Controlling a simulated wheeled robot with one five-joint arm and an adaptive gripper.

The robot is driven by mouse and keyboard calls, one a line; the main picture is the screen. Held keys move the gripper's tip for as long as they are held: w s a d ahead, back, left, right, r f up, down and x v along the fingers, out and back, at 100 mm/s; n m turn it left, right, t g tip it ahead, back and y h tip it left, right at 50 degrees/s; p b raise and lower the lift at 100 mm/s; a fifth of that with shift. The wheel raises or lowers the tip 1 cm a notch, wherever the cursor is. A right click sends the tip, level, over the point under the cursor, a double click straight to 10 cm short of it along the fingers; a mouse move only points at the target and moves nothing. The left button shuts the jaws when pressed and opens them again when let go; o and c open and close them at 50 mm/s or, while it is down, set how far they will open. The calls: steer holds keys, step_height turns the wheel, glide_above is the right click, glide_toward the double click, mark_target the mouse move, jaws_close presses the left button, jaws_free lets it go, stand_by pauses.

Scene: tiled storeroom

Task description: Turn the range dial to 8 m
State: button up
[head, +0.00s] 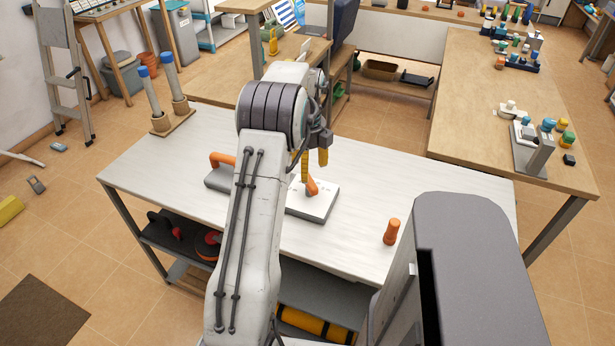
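A white panel (325,207) lies on the white worktop, partly hidden behind my arm. An orange handle-like part (312,188) stands on it, which may be the range dial; its scale marks and setting are too small to read. My gripper (313,166) points down over the panel, its two yellow fingers apart. One finger is close to the orange part; I cannot tell whether they touch. The orange part's upper end is near the fingertips, and nothing is clearly held.
On the worktop (140,178), a grey block with an orange handle (222,159) sits left of my arm, an orange peg (391,231) to the right. Two blue-topped posts (165,118) stand at the back left corner. The worktop's right part is mostly clear.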

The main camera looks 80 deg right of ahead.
steer(key=shift+r, duration=2.8)
